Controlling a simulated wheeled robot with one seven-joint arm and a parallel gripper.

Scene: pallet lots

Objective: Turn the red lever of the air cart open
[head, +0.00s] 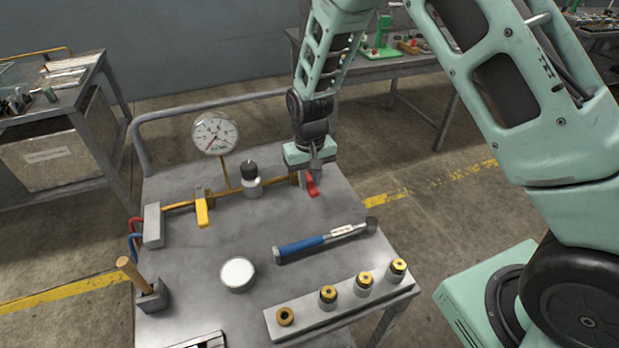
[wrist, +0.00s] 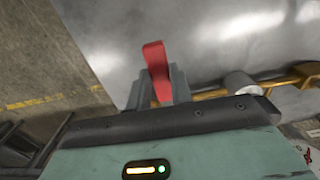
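The air cart (head: 190,270) has a grey metal top with a brass pipe (head: 228,191) along its back part. The red lever (head: 312,187) is at the pipe's right end, and its visible part points towards the cart's front. My gripper (head: 318,168) is over it, pointing down. In the wrist view the red lever (wrist: 155,60) lies between the two grey fingers (wrist: 160,92). They stand close together against its sides, with its end sticking out past them. The valve body under the lever is mostly hidden by my gripper.
A pressure gauge (head: 214,133), a black-knobbed regulator (head: 251,180) and a yellow lever (head: 202,208) sit along the pipe. A blue-handled torque wrench (head: 318,241), a white round lid (head: 237,273) and a block with several brass fittings (head: 318,315) lie in front. Benches stand behind.

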